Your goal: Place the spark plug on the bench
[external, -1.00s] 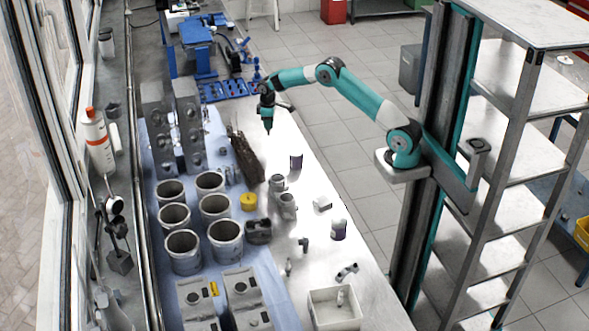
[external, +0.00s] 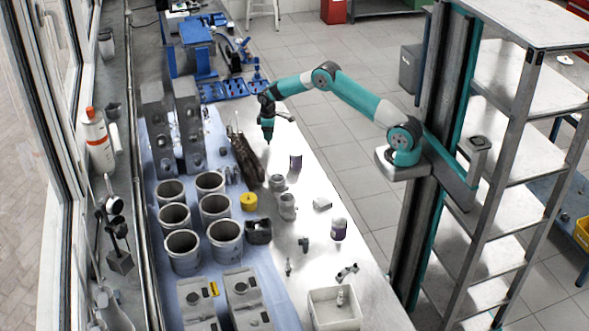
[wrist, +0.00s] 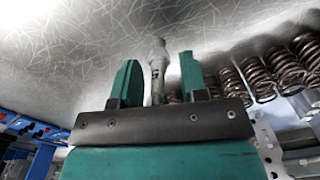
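The spark plug (wrist: 157,70) is pale grey and shows in the wrist view between the two green fingers of my gripper (wrist: 158,82). A gap shows on each side of it, so the fingers look open around it. The scratched metal bench (wrist: 70,50) is behind it; whether the plug touches the bench is hard to tell. In the external view my gripper (external: 268,138) points down over the bench (external: 318,235), near its far right edge. The plug is too small to make out there.
Several coil springs (wrist: 260,78) lie close right of the fingers in the wrist view. Left of my gripper stand engine blocks (external: 188,125); nearer are cylinder liners (external: 222,240) and pistons (external: 287,205). A white tray (external: 318,322) is at the near end.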

